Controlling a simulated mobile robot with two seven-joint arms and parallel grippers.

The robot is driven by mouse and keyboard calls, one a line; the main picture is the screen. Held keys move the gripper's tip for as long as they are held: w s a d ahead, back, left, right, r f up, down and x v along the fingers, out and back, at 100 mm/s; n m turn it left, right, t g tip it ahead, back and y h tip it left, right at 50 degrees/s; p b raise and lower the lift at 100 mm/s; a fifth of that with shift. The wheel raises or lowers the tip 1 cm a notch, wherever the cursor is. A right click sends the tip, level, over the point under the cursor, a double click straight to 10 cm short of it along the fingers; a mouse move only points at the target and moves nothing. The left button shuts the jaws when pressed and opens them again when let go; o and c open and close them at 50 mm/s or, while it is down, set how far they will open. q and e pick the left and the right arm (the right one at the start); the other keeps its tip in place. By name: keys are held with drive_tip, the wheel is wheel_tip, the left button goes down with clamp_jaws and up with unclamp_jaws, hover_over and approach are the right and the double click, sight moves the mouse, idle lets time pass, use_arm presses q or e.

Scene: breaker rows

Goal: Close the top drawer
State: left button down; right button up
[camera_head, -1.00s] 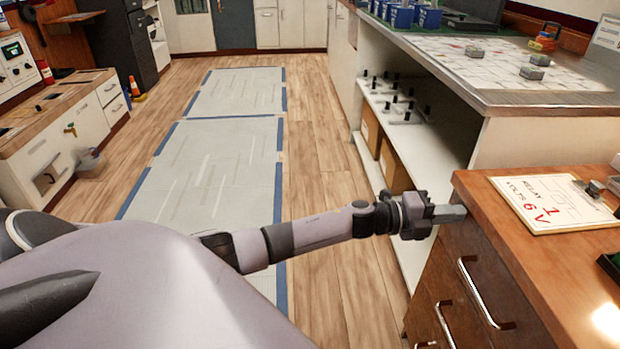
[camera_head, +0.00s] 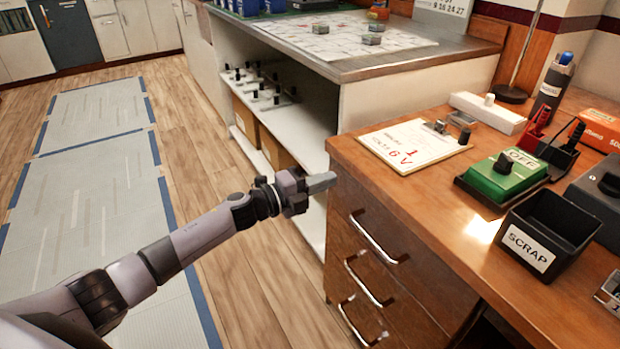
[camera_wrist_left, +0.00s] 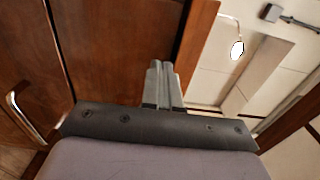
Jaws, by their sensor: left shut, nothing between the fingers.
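The top drawer (camera_head: 372,222) is in the wooden desk's front, with a silver bar handle (camera_head: 378,238). Its front looks flush with the drawers below it in the head view. My left gripper (camera_head: 322,182) is shut and empty, at the far corner of the desk beside the top drawer's far edge. I cannot tell whether it touches. In the left wrist view the shut fingers (camera_wrist_left: 163,82) point along the brown wood, with a handle (camera_wrist_left: 14,103) at the left. My right gripper is not in view.
The desk top (camera_head: 420,212) holds a clipboard (camera_head: 414,146), a green OFF switch box (camera_head: 505,175) and a black SCRAP bin (camera_head: 548,235). A grey-topped bench with open shelves (camera_head: 270,118) stands beyond.

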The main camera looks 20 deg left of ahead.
use_arm(q)
drive_tip(key=p+v, duration=0.2)
drive_tip(key=v, duration=0.9)
drive_tip(key=s+d+f+n+g+y, duration=0.1)
drive_tip(key=s+d+f+n+y, duration=0.15)
drive_tip(key=s+f+n, duration=0.4)
drive_tip(key=s+d+f+n+g+y, duration=0.1)
drive_tip(key=s+d+f+n+y, duration=0.2)
drive_tip(key=s+n, duration=0.7)
drive_tip(key=s+d+f+n+g+y, duration=0.1)
drive_tip(key=s+f+n+y, duration=0.3)
drive_tip(key=s+n, duration=0.4)
wheel_tip(320, 180, up, 15)
drive_tip(key=s+a+p, duration=0.1)
drive_tip(key=a+p, duration=0.1)
drive_tip(key=p, duration=1.7)
drive_tip(key=shift+m, duration=0.35)
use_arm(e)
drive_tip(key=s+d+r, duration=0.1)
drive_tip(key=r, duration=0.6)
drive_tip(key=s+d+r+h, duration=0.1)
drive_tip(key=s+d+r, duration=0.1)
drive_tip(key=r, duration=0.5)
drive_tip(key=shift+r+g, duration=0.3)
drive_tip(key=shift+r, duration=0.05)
